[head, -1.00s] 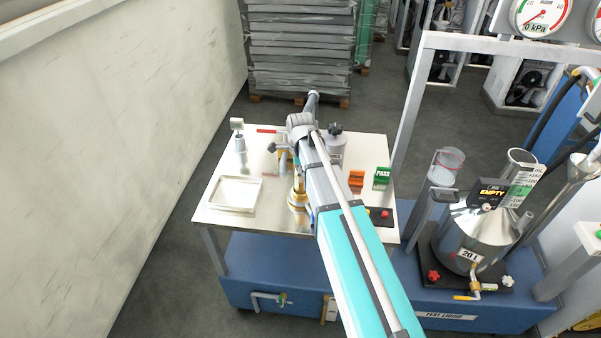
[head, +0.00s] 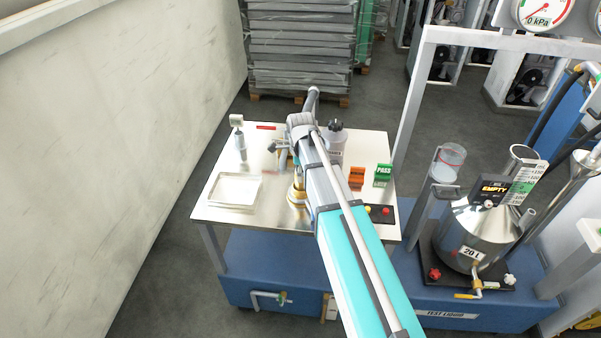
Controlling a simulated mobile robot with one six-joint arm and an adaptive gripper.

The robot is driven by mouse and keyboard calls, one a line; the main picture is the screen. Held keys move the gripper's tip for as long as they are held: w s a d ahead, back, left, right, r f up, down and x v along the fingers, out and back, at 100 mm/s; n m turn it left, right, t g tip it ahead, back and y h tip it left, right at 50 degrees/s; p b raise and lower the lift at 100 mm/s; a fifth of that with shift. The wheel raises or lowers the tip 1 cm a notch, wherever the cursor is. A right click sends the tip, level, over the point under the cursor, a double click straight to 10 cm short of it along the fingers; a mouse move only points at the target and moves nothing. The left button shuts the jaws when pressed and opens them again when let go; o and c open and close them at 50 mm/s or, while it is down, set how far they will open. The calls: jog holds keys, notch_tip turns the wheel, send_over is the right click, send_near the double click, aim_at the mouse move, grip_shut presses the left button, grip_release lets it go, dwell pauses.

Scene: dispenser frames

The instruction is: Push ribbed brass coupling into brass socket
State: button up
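A brass-coloured ringed fitting (head: 296,196) stands upright on the pale tabletop, beside the lower left edge of my teal and grey arm. It looks like the brass socket, with a narrower part rising from it. I cannot tell where socket and coupling divide, or whether they touch. The ribbing of the coupling is too small to make out. My arm crosses the table from the lower right and covers the right side of the fitting.
The tabletop (head: 217,218) carries a shallow white tray (head: 233,191), a small post (head: 240,143), a grey container with a black knob (head: 336,141), an orange block (head: 357,177) and a green PASS block (head: 383,174). A steel 20 L vessel (head: 468,235) stands right. A wall is left.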

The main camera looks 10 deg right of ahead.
jog(key=o, duration=0.5)
jog(key=shift+r, duration=0.15)
notch_tip(320, 180, up, 11)
jog(key=p, duration=1.1)
jog(key=shift+r+p, duration=0.2)
jog(key=shift+p, duration=0.1)
jog(key=s+d+f+b, duration=0.4)
jog(key=s+f+b, duration=0.3)
notch_tip(320, 180, up, 6)
jog(key=p, duration=0.6)
jog(key=shift+r, duration=0.1)
jog(key=shift+s, duration=0.1)
dwell(1.3)
